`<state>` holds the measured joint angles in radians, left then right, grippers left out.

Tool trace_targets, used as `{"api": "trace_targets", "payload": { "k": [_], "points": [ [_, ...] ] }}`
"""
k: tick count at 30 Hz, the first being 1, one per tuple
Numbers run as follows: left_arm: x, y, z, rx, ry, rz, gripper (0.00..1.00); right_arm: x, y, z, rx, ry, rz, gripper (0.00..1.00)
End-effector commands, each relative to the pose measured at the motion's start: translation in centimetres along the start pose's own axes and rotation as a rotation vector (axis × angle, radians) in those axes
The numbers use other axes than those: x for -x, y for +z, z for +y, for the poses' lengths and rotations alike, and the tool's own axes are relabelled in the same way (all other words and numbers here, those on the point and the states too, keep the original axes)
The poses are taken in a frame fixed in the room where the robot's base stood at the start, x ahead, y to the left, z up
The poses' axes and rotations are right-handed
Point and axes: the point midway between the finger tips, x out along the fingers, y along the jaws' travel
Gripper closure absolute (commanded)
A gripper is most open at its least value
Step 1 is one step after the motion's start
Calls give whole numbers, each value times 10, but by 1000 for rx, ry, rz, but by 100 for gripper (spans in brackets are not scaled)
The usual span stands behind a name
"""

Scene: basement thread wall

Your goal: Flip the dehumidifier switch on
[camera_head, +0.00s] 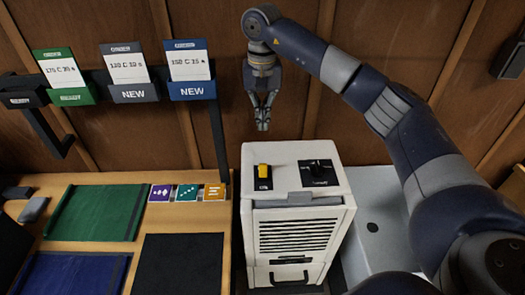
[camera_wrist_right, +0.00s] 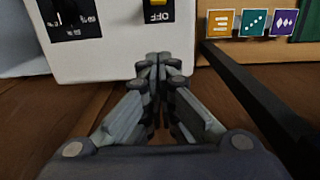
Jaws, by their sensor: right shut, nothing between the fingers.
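The white dehumidifier (camera_head: 299,222) stands in the middle of the head view, with a front grille. A yellow switch (camera_head: 264,171) is at the left of its top, and it also shows at the top edge of the right wrist view (camera_wrist_right: 160,3). The label by the switch reads OFF, upside down in the wrist view. A black dial (camera_head: 319,170) is to the right of the switch. My right gripper (camera_head: 262,126) points down, shut and empty, above and behind the dehumidifier, apart from the switch. My left gripper is out of view.
A wooden table (camera_head: 120,181) with green (camera_head: 98,213), blue and black mats is to the left. Colored cards (camera_head: 187,192) lie at its edge near a dark post (camera_head: 218,140). Card holders (camera_head: 192,88) hang on the wood wall. A pale basin (camera_head: 380,205) is at the right.

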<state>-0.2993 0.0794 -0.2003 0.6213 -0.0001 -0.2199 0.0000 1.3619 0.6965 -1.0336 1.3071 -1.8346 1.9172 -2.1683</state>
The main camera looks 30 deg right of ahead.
Motion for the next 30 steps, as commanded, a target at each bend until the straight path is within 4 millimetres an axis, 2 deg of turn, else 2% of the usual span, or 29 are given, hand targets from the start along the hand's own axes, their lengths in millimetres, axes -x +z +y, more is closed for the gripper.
{"api": "trace_targets", "payload": {
  "k": [4, 8, 19, 22, 30],
  "points": [
    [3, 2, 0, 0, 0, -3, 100, -5, 0, 0, 0, 0, -2, 100],
    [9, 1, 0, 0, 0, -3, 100, -22, 1, 0, 0, 1, -4, 100],
    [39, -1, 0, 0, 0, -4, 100, -99, 2, 0, -1, 1, -7, 100],
    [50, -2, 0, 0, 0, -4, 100, -91, 14, -1, 4, -3, 0, 100],
    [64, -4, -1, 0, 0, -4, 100, -87, 36, 0, 1, -1, -1, 100]
  ]
}}
